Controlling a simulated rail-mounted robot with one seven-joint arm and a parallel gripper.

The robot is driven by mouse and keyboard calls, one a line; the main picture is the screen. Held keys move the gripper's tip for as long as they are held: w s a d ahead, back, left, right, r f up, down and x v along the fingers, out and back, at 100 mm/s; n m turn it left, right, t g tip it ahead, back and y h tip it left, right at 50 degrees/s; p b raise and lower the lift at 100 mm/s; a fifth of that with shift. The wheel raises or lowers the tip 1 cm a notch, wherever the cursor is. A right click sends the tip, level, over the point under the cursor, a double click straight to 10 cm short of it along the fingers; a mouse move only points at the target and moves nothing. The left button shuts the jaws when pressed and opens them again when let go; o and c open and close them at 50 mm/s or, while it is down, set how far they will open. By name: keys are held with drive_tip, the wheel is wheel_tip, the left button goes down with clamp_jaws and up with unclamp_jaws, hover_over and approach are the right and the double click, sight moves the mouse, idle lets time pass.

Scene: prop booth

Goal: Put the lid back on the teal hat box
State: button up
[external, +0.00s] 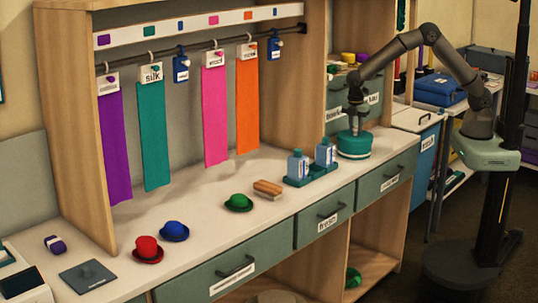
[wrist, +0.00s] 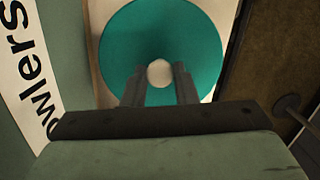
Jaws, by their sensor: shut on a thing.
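The round teal lid (wrist: 130,40) fills the top middle of the wrist view, with a pale round knob (wrist: 160,74) at its centre. My gripper (wrist: 161,70) is shut on that knob, one dark finger on each side. In the external view my gripper (external: 354,119) points straight down at the right end of the counter. The teal hat box (external: 354,152), with a pale band around it, stands there beneath my gripper. The lid is at its top; I cannot tell whether it is fully seated or slightly above. The box's inside is hidden.
Two blue bottles stand in a green tray (external: 312,177) just left of the box. A brush (external: 267,189) and green (external: 239,202), blue (external: 174,231) and red (external: 147,249) hats lie farther left. Labelled drawers (external: 379,105) rise behind the box. The counter's front edge is close.

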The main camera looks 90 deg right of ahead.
idle(0.4)
drive_tip(key=o, duration=1.5)
drive_tip(key=shift+r, duration=0.1)
drive_tip(key=shift+r+p, duration=2.15)
drive_tip(key=shift+r, duration=1.3)
clamp_jaws()
drive_tip(key=shift+f, duration=0.2)
